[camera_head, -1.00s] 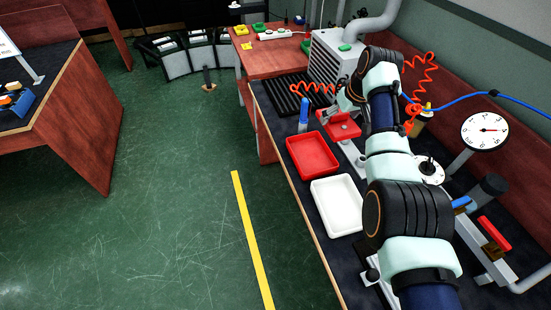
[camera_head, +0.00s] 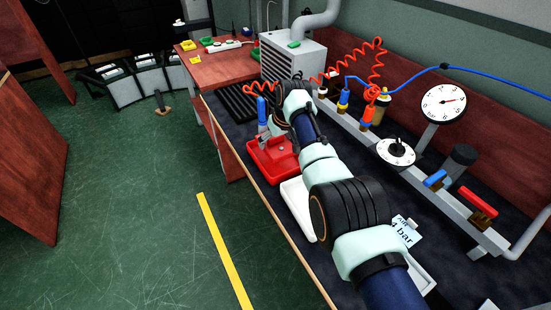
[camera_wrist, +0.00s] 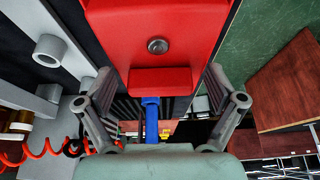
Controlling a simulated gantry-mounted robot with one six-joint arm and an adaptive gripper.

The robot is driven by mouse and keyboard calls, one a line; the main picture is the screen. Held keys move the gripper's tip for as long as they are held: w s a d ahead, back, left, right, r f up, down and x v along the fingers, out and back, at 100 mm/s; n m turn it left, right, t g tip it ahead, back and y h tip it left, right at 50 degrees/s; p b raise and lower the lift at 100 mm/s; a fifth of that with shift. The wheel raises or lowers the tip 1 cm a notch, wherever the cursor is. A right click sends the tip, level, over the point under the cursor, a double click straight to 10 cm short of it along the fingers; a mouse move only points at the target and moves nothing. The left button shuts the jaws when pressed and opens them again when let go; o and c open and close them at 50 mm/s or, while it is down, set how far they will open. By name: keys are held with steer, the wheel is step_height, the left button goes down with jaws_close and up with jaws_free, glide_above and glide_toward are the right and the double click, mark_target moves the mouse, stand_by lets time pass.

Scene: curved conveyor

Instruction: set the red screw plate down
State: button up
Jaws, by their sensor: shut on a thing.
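The red screw plate (camera_wrist: 157,18) fills the top middle of the wrist view. It has a round screw in its face and a raised red block near my gripper (camera_wrist: 160,80). In the head view the gripper (camera_head: 270,141) and the plate are over the red tray (camera_head: 290,172), partly hidden by my arm. I cannot tell whether the plate touches the tray.
A white tray (camera_head: 297,208) lies just nearer, partly behind my arm. A blue upright object (camera_head: 262,108) stands just beyond the red tray. A rail with valves and a dial gauge (camera_head: 443,103) runs along the right.

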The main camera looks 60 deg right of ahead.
step_height(320, 180, down, 6)
steer(key=b, duration=0.3)
steer(key=shift+r, duration=0.1)
steer(key=o, duration=1)
